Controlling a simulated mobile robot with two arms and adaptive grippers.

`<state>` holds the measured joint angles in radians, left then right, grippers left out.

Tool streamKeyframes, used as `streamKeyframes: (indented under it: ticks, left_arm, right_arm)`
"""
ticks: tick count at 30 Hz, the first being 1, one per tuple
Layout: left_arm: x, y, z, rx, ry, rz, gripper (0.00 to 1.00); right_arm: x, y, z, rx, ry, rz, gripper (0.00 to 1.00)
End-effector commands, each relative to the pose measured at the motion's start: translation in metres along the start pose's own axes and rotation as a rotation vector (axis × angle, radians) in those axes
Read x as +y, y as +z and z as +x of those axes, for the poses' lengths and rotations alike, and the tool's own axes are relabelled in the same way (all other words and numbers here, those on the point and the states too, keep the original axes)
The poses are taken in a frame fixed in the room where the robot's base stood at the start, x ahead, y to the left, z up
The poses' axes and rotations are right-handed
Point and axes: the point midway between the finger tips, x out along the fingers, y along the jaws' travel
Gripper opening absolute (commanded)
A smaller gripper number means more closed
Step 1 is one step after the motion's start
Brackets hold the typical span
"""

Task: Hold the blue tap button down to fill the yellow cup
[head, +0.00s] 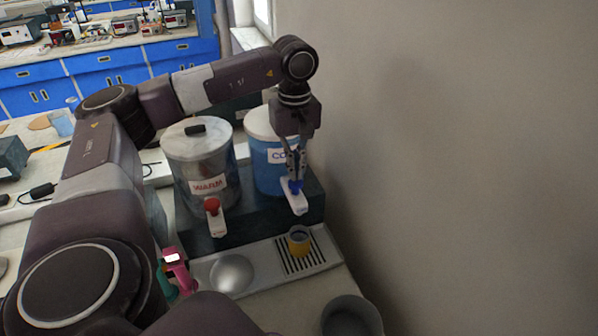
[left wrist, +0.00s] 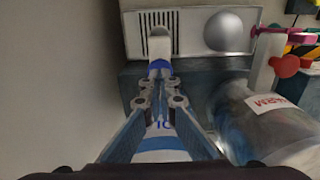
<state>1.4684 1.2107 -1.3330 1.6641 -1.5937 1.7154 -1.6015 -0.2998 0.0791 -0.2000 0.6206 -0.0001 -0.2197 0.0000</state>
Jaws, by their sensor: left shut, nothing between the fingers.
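The yellow cup (head: 299,246) stands upright on the slotted drip tray (head: 322,262), below the white tap (head: 298,204) of the dispenser labelled COLD (head: 264,180). Its inside looks grey-blue; I cannot tell the water level. The blue tap button (head: 295,187) sits on top of that tap. My left gripper (head: 296,177) points down, shut and empty, with its fingertips at the button; I cannot tell whether it is pressed. My right gripper is out of view.
The WARM dispenser (head: 199,160) with a red button (head: 211,204) stands to the left. A silver dome (head: 231,273) is left of the cup, and a pink device (head: 178,268) farther left. A grey bowl (head: 351,318) is in front. A bare wall closes the right side.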

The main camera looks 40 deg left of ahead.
Motion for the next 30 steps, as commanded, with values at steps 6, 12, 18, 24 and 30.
streamKeyframes:
  ticks: [6,12,18,24,30]
  left_arm:
    - [0.0,0.0,0.0,0.0,0.0,0.0,0.0]
    - [0.0,0.0,0.001,0.0,0.0,0.0,0.0]
    - [0.0,0.0,0.006,0.0,0.0,0.0,0.0]
    - [0.0,0.0,0.012,0.0,0.0,0.0,0.0]
    - [0.0,0.0,0.019,0.0,0.0,0.0,0.0]
  right_arm:
    - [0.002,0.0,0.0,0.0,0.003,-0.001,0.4]
    - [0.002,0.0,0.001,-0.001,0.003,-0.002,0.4]
    - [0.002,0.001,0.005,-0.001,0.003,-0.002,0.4]
    - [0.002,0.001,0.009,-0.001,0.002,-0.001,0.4]
    - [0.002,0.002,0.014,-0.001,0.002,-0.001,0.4]
